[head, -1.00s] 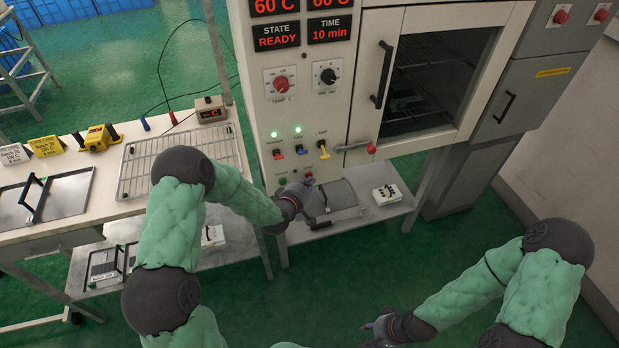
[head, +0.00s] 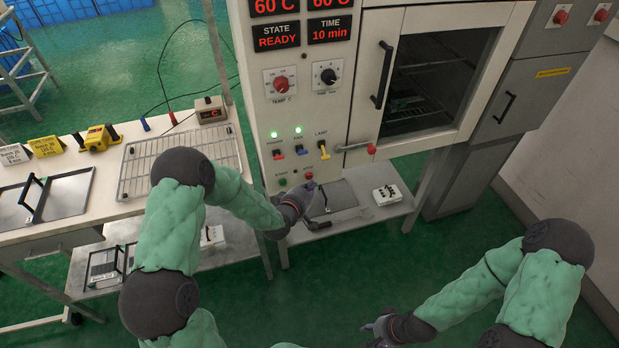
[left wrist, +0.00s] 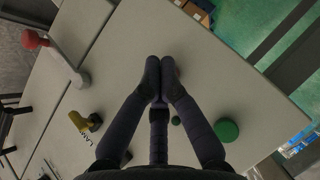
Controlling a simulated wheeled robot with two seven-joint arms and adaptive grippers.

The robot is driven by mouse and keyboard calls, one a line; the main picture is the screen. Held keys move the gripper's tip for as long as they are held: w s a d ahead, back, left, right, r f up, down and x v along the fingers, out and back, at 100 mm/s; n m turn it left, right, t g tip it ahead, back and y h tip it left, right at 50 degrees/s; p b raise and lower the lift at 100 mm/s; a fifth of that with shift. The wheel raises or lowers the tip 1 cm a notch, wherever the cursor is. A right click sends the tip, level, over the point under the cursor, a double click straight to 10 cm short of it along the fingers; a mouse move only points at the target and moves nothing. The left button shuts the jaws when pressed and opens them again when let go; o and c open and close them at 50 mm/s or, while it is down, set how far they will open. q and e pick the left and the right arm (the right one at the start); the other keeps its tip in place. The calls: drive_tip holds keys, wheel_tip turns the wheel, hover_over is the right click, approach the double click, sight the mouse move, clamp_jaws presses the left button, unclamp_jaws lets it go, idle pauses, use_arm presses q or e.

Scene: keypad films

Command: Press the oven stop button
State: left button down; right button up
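The oven's control panel (head: 262,110) shows STATE READY, 60 C and 10 min. Low on it are a red button (head: 308,175) and a green button (head: 282,182). My left gripper (head: 309,186) is just below the red button in the head view; contact cannot be told. In the left wrist view, its two fingertips (left wrist: 160,66) are together, with nothing seen between them, over the pale panel.
Above the buttons are small switches and a yellow lamp switch (head: 323,150). The red-knobbed door handle (head: 371,149) sticks out at right. A wire rack (head: 180,160) lies on the left table. A lower shelf (head: 375,212) holds a tray and a white item.

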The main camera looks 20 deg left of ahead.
use_arm(q)
drive_tip(key=shift+s+d, duration=0.1)
drive_tip(key=shift+s+d, duration=0.65)
drive_tip(key=shift+s, duration=0.35)
drive_tip(key=shift+s+d, duration=0.65)
drive_tip(key=shift+s, duration=0.35)
drive_tip(key=s+d+f+m+g+h, duration=0.1)
drive_tip(key=s+d+f+m+g, duration=0.2)
drive_tip(key=s+f, duration=0.35)
drive_tip(key=s+d+f+m+g, duration=0.1)
drive_tip(key=s+f+m+g, duration=0.1)
drive_tip(key=s+f+g, duration=0.35)
drive_tip(key=s+d+f+m+g, duration=0.1)
drive_tip(key=s+f+m+g, duration=0.1)
drive_tip(key=s, duration=0.6)
drive_tip(key=s+d+f+m+g+h, duration=0.1)
drive_tip(key=s+d+f+m+g, duration=0.1)
drive_tip(key=s+f, duration=0.3)
drive_tip(key=s+m+g, duration=0.1)
drive_tip(key=s, duration=0.3)
